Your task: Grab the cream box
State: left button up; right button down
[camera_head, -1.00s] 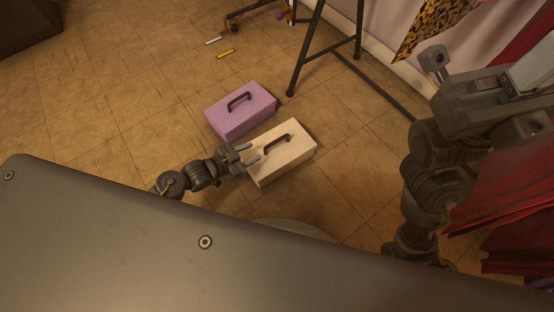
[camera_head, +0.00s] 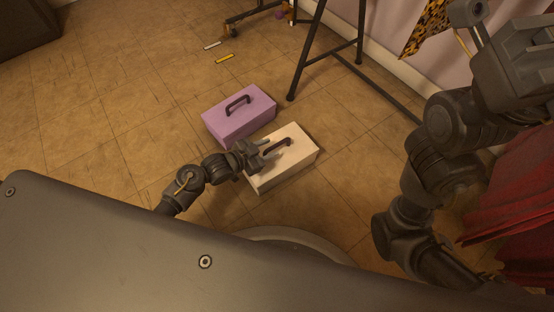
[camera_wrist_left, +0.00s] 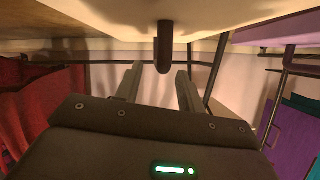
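The cream box (camera_head: 292,170) stands on the floor with a dark handle (camera_head: 284,143) on its lid. My left gripper (camera_head: 277,151) is over the lid, with its fingers at the handle. In the left wrist view the fingers (camera_wrist_left: 159,80) are spread apart, and the dark handle (camera_wrist_left: 165,45) shows in the gap between them, apart from both. The cream lid (camera_wrist_left: 100,18) fills the top of that view. My right gripper (camera_head: 482,40) is at the upper right, partly cut off by the frame edge, so its opening cannot be judged.
A purple box (camera_head: 228,122) stands just behind and left of the cream box. A black stand's legs (camera_head: 302,70) rise behind them. Red cloth (camera_head: 510,205) hangs at the right. Floor at the left is mostly clear, with small white and yellow sticks (camera_head: 224,58) farther back.

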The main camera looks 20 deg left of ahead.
aim_at(273, 147)
pick_arm(q)
jog(key=shift+b+x, duration=0.65)
jog(key=shift+x, duration=0.85)
jog(key=shift+c, duration=0.3)
grip_shut()
